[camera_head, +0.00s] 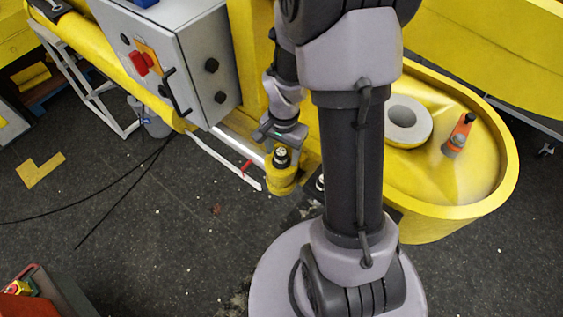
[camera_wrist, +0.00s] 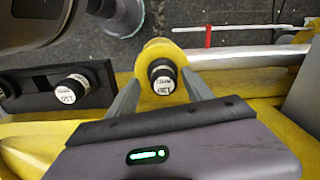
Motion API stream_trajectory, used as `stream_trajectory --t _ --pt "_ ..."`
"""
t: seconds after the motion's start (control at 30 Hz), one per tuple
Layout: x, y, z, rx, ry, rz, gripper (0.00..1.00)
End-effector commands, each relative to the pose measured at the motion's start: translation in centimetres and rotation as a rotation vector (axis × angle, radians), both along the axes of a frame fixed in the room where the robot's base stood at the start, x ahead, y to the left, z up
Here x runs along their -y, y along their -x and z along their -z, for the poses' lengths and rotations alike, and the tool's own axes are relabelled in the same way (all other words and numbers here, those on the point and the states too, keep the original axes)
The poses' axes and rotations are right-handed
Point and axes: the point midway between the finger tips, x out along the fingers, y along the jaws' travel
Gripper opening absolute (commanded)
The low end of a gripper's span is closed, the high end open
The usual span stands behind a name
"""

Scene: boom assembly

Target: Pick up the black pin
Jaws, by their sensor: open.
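A black pin with a white labelled top (camera_wrist: 162,76) stands in a round yellow boss (camera_wrist: 152,50) in the wrist view. In the head view this pin (camera_head: 281,157) sits on top of the yellow boss (camera_head: 283,180), just below my gripper (camera_head: 279,138). In the wrist view my gripper (camera_wrist: 161,88) is open, with one finger on each side of the pin. I cannot tell whether the fingers touch it. A second black pin (camera_wrist: 70,89) stands in a dark holder (camera_wrist: 98,82) to the left. Part of another pin shows at the left edge.
A grey control box (camera_head: 180,60) with a red switch stands at left in the head view. A yellow tub (camera_head: 470,195) at right holds a grey ring (camera_head: 408,118) and an orange-and-black object (camera_head: 459,135).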

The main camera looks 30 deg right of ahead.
Motion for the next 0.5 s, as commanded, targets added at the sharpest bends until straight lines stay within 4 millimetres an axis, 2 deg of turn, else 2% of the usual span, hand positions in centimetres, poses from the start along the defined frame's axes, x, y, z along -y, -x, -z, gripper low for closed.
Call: stream_trajectory --t 0.1,0.3,0.37,0.5 --pt "-0.02 -0.07 1.40 0.000 0.000 0.000 0.59" --pt "0.00 -0.12 1.50 0.002 0.001 0.000 0.59" --pt "0.00 -0.12 1.49 0.002 0.001 0.000 0.50" --pt "0.00 -0.12 1.48 0.001 0.000 0.000 0.22"
